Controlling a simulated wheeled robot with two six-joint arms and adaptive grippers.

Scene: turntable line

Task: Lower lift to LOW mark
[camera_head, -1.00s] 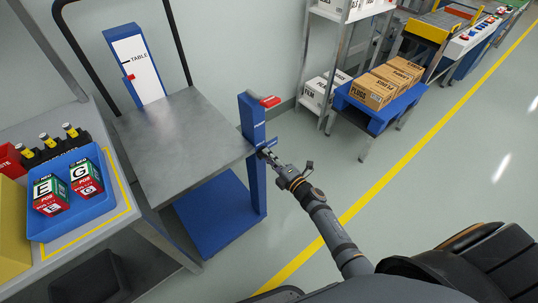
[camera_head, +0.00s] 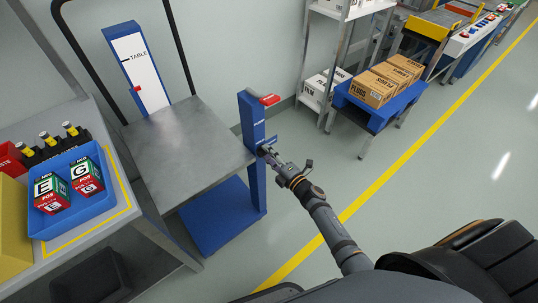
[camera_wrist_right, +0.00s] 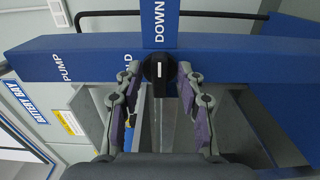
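The lift table's grey platform (camera_head: 185,150) stands level on a blue base (camera_head: 215,215). Behind it, a white scale (camera_head: 142,75) on a blue post shows a TABLE label near its top and a red pointer (camera_head: 135,88) below that label. I cannot make out a LOW mark. My right gripper (camera_head: 264,150) is at the blue control post (camera_head: 252,120). The HOLD label is partly hidden. My left gripper is out of view.
At left, a bench holds a blue tray (camera_head: 75,225) with two boxes, beside several dark bottles. At right, a blue stand (camera_head: 375,115) carries cartons. Open floor lies beyond the yellow line.

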